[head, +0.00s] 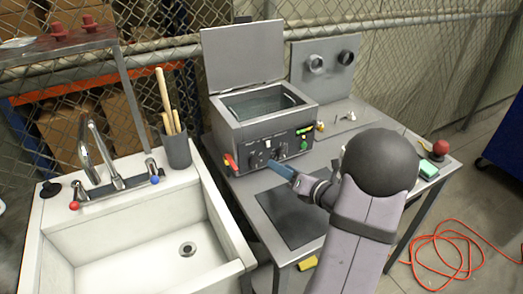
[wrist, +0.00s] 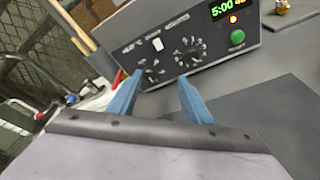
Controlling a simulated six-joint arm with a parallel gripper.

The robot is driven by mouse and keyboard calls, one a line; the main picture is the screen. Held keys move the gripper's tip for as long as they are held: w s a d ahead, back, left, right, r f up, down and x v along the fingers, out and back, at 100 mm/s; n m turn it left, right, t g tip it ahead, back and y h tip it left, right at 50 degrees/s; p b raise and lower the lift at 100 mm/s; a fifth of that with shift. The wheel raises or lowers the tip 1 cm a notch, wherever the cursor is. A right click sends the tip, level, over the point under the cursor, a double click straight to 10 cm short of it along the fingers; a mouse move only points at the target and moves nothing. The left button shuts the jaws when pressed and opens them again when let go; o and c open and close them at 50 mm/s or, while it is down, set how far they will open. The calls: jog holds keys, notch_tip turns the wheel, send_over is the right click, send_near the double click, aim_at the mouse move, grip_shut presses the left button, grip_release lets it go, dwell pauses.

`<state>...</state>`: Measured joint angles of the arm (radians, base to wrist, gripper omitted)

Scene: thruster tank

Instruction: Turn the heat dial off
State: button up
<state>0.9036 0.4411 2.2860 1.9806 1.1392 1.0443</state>
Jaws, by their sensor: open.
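A grey tank unit (head: 262,113) with its lid raised stands on the metal table. Its front panel also fills the top of the wrist view (wrist: 212,68). The panel carries two dark dials with light marks around them, a left dial (wrist: 151,73) and a right dial (wrist: 190,54). The small labels above them are too blurred to read surely. My gripper (wrist: 160,77) has its two blue fingers apart and empty, pointing at the panel. The left fingertip overlaps the left dial's edge in the wrist view; contact cannot be told. In the head view my gripper (head: 272,163) is just before the panel.
A green display (wrist: 222,10) reading 5:00 and a green button (wrist: 237,37) are on the panel's right. A red-handled valve (head: 230,162) sticks out at its left corner. A dark mat (head: 290,218) lies on the table in front. A white sink (head: 130,225) stands left.

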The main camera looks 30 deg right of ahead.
aim_at(257, 163)
jog(key=shift+w+a+f+y, duration=0.15)
jog(key=shift+w+a+y, duration=0.15)
jog(key=shift+y, duration=0.2)
jog(key=shift+s+a+n+y, duration=0.1)
jog(key=shift+a+n+y, duration=0.2)
jog(key=shift+a+y, duration=0.15)
jog(key=shift+s+a+f+g, duration=0.15)
jog(key=shift+a+g, duration=0.1)
jog(key=shift+g, duration=0.15)
jog(key=shift+m, duration=0.5)
jog(key=shift+p+x, duration=0.45)
jog(key=shift+x, duration=3.25)
jog(key=shift+c, duration=0.4)
jog(key=c, duration=1)
